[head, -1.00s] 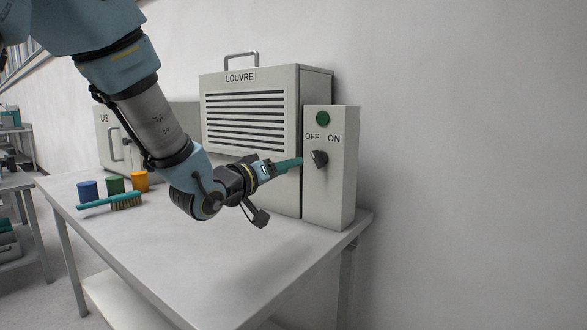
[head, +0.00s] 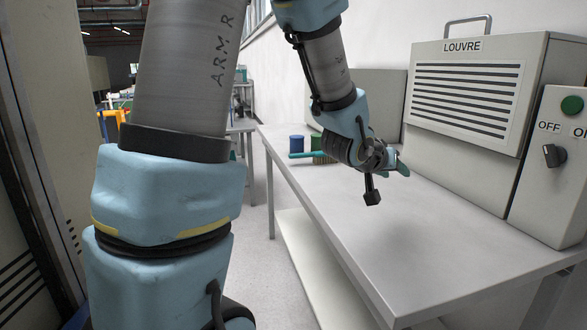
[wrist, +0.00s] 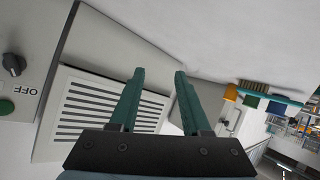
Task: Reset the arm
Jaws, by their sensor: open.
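My gripper (head: 403,167) is above the bench, apart from the louvre cabinet and the switch box, its green fingers partly hidden by my wrist in the head view. In the wrist view my gripper (wrist: 159,74) has its two green fingers spread with nothing between them. My arm runs from the left foreground over the bench. The switch box (head: 552,190) stands at the right with a dark knob (head: 554,155) and a green button (head: 572,105). The knob (wrist: 14,64) also shows in the wrist view, near the OFF label.
The louvre cabinet (head: 465,150) stands at the back of the bench (head: 400,245). A blue cup (head: 297,144), a green cup (head: 316,142) and a teal-handled brush (head: 303,155) are at the bench's far end. An orange cup (wrist: 230,92) shows in the wrist view. The bench's front is clear.

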